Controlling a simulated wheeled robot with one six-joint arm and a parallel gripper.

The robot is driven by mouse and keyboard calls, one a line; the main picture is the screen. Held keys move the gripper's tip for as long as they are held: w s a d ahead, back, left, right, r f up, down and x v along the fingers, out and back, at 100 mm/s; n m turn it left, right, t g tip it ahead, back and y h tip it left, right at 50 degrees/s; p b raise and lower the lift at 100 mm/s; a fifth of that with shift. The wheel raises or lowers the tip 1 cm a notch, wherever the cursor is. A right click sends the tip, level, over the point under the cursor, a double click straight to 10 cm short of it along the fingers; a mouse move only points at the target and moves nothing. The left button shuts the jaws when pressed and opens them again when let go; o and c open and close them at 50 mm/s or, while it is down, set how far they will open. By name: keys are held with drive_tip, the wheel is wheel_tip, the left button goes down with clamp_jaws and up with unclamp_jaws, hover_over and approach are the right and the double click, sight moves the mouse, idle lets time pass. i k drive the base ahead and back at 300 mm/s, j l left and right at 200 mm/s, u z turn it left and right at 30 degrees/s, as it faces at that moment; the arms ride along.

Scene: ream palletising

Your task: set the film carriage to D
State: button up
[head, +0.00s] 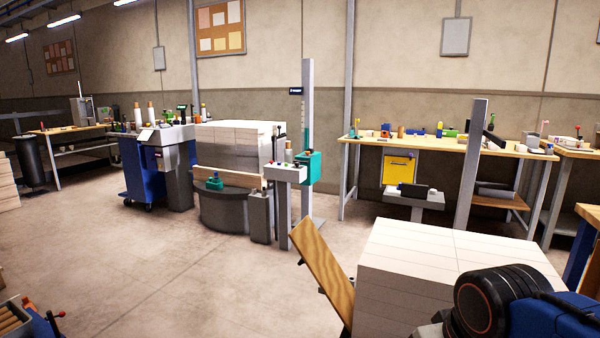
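The teal film carriage (310,168) sits low on a tall grey mast (308,85), beside a wrapped-looking pallet stack. Small marks run up the mast above the carriage, but they are too small to read, so I cannot tell which letter it stands at. A grey control box (285,174) with small coloured buttons stands on a post just left of the carriage. A black and blue part of my arm shows at the lower right. My gripper itself is out of view.
A pale ream stack (235,148) stands on a dark round turntable (223,212) left of the mast. A nearer ream stack (450,265) and a tilted wooden board (322,265) block the lower right. Workbenches line the wall. Open floor (150,265) lies at front left.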

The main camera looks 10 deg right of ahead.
sight(312, 161)
drive_tip(key=i+j+u, duration=0.8)
drive_tip(key=j, duration=0.15)
drive_tip(key=i+j+u, duration=0.4)
drive_tip(key=i+z, duration=0.15)
drive_tip(key=i, duration=0.3)
drive_tip(key=i+j+z, duration=0.1)
drive_tip(key=i, duration=0.3)
drive_tip(key=i+l+z, duration=0.2)
drive_tip(key=i+z, duration=0.65)
drive_tip(key=i, duration=0.25)
drive_tip(key=i+j+z, duration=0.25)
drive_tip(key=i+z, duration=0.2)
drive_tip(key=i, duration=0.1)
